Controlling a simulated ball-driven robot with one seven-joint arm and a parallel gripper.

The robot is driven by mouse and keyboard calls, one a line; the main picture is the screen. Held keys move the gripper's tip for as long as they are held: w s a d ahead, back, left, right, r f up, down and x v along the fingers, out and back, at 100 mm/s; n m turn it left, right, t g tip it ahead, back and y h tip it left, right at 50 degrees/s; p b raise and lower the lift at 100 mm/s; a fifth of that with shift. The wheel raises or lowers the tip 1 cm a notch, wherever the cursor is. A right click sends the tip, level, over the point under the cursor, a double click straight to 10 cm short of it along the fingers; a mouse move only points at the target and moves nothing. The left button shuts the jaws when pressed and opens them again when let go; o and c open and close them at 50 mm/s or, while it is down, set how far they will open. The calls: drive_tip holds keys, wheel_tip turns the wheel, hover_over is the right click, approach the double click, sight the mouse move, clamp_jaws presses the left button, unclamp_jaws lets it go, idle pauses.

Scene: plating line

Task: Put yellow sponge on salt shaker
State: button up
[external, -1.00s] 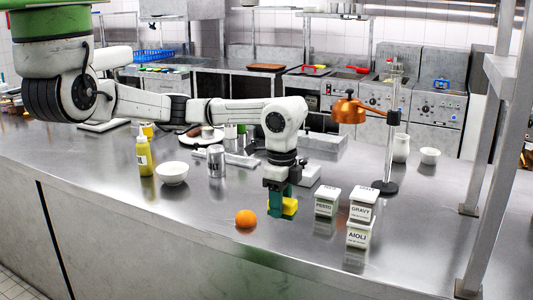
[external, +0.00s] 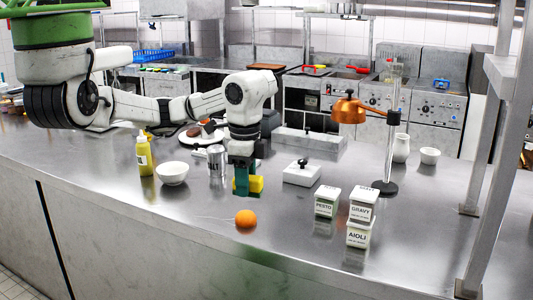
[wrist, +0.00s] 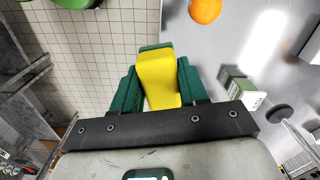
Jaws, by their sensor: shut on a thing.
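My gripper (external: 246,182) has green fingers and is shut on the yellow sponge (external: 256,184). It holds the sponge above the steel counter, behind the orange. In the wrist view the sponge (wrist: 158,78) sits between the two green fingers. A silver metal canister (external: 216,159), which looks like the salt shaker, stands upright to the left of my gripper and apart from the sponge. I cannot read any label on it. It is not seen in the wrist view.
The orange (external: 246,218) lies in front of my gripper. A white bowl (external: 173,173) and a yellow bottle (external: 144,158) stand left of the canister. A white lidded box (external: 301,174) and labelled tubs (external: 327,202) stand to the right. The front counter is mostly clear.

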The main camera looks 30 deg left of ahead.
drive_tip(key=w+a+r+n, duration=0.3)
drive_tip(key=w+a+n, duration=0.2)
drive_tip(key=a, duration=0.4)
drive_tip(key=w+a+r+n, duration=0.3)
drive_tip(key=w+a+n, duration=0.25)
drive_tip(key=a, duration=0.45)
drive_tip(key=w+a+r+n, duration=0.3)
drive_tip(key=w+a+n, duration=0.25)
drive_tip(key=a, duration=0.35)
drive_tip(key=p, duration=0.2)
hover_over(215, 147)
drive_tip(key=shift+m, duration=0.3)
drive_tip(key=f, duration=0.8)
drive_tip(key=shift+s+a+f, duration=0.1)
drive_tip(key=shift+s+f, duration=0.15)
drive_tip(key=shift+s, duration=0.15)
drive_tip(key=shift+w+f, duration=0.4)
drive_tip(key=shift+f, duration=0.1)
drive_tip(key=shift+w+f+p, duration=0.1)
drive_tip(key=shift+f+p, duration=0.45)
drive_tip(key=shift+f, duration=1.15)
drive_tip(key=shift+f, duration=0.1)
drive_tip(key=o, duration=1)
drive_tip(key=shift+o, duration=0.2)
